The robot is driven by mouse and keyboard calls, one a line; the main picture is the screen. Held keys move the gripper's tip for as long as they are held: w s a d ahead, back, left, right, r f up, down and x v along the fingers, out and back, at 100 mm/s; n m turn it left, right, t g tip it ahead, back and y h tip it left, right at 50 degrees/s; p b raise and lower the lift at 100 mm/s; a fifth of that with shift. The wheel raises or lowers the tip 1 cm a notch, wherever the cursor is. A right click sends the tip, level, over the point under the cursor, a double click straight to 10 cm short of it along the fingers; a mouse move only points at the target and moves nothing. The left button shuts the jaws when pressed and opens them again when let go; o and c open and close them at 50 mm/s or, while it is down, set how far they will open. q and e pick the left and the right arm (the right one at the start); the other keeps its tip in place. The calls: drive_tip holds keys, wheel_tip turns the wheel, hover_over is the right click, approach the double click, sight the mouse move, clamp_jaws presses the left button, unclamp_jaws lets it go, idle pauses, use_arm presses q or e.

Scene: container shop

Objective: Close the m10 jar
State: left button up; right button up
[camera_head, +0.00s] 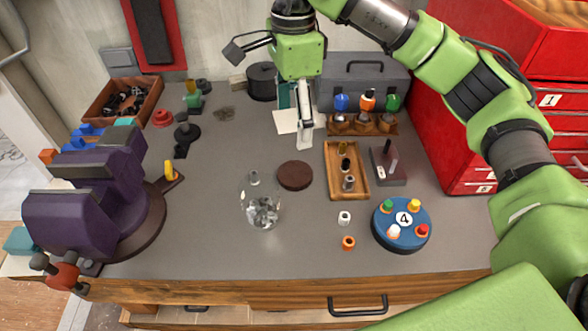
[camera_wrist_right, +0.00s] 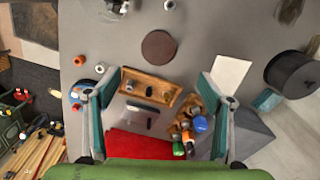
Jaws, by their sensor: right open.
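A clear glass jar (camera_head: 262,211) holding small metallic pieces stands near the front middle of the bench. Its top looks open. Part of the jar shows at the top edge of the right wrist view (camera_wrist_right: 118,6). A dark brown round disc (camera_head: 295,175), which looks like a lid, lies flat on the bench behind and right of the jar, apart from it. It also shows in the wrist view (camera_wrist_right: 158,46). My right gripper (camera_head: 305,118) is open and empty, pointing down behind the disc. Its two fingers are spread wide in the wrist view (camera_wrist_right: 160,85). My left gripper is out of sight.
A wooden tray (camera_head: 333,191) with small parts lies right of the disc. A blue round stand (camera_head: 380,240) with coloured knobs is at the front right. A purple vise (camera_head: 85,198) is at the left. Bare bench surrounds the jar and disc.

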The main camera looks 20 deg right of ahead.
drive_tip(key=f, duration=0.1)
drive_tip(key=p, duration=0.1)
hover_over(290, 174)
drive_tip(key=f, duration=0.4)
drive_tip(key=d+f, duration=0.1)
drive_tip(key=f, duration=0.1)
drive_tip(key=shift+w+f, duration=0.25)
drive_tip(key=shift+f, duration=0.15)
drive_tip(key=shift+a+f, duration=0.1)
drive_tip(key=shift+f, duration=0.4)
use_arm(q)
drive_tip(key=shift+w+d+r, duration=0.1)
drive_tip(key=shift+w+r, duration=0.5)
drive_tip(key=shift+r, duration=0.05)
use_arm(e)
drive_tip(key=shift+f+p, duration=0.1)
drive_tip(key=shift+p, duration=0.2)
drive_tip(key=f, duration=0.1)
drive_tip(key=f+p, duration=0.2)
drive_tip(key=f, duration=0.1)
drive_tip(key=shift+s+a+f, duration=0.1)
drive_tip(key=shift+s+a, duration=0.15)
drive_tip(key=shift+a, duration=0.15)
drive_tip(key=shift+f, duration=0.4)
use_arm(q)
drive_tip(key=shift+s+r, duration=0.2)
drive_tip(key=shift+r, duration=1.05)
